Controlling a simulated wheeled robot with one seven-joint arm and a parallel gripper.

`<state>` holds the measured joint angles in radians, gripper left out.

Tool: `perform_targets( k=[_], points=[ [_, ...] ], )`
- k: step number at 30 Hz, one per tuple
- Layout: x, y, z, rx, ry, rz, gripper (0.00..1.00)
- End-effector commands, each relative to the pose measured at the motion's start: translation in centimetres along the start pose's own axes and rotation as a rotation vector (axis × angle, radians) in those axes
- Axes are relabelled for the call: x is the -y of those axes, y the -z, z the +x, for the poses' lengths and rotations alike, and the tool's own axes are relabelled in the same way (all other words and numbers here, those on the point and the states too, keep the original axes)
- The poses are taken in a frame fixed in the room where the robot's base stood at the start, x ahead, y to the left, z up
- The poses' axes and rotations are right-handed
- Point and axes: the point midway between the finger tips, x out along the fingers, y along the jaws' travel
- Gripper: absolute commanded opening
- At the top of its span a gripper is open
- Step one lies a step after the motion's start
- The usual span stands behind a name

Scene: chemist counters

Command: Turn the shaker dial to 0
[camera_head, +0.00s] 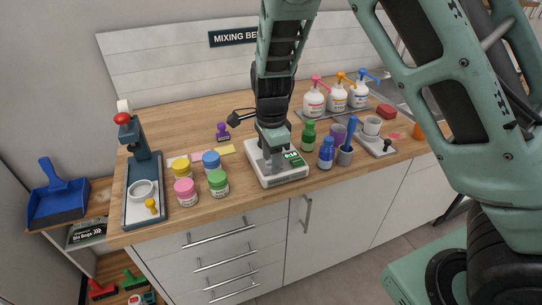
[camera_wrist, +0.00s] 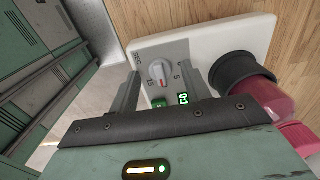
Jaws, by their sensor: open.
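The white shaker (camera_head: 284,180) stands on the wooden counter, with a green lit display (camera_head: 292,157). In the wrist view its dial (camera_wrist: 156,69) is a round grey knob with a red mark on a grey panel with printed numbers. The green display (camera_wrist: 183,98) shows beside it, too small to read surely. My gripper (camera_head: 272,158) is down over the shaker and hides the dial in the head view. In the wrist view my gripper (camera_wrist: 160,79) is open, with one finger on either side of the dial. I cannot tell whether they touch it.
Pink, yellow, blue and green jars (camera_head: 217,184) stand left of the shaker. A green bottle (camera_head: 308,137) and a blue bottle (camera_head: 326,153) stand close on its right. In the wrist view a pink container (camera_wrist: 264,98) with a dark collar is near the right finger.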

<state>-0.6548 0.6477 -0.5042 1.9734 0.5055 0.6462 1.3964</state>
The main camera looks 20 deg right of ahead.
Motion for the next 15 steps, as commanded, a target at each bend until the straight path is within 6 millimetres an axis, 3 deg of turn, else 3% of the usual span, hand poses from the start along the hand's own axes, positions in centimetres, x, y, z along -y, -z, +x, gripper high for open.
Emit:
perform_targets(
  k=[7, 12, 15],
  points=[
    [-0.01, -0.01, 0.06, 0.000, 0.000, 0.000, 0.47],
    [-0.01, -0.01, 0.04, 0.000, 0.000, 0.000, 0.03],
    [-0.02, -0.01, 0.04, 0.000, 0.000, 0.000, 0.03]
  ],
)
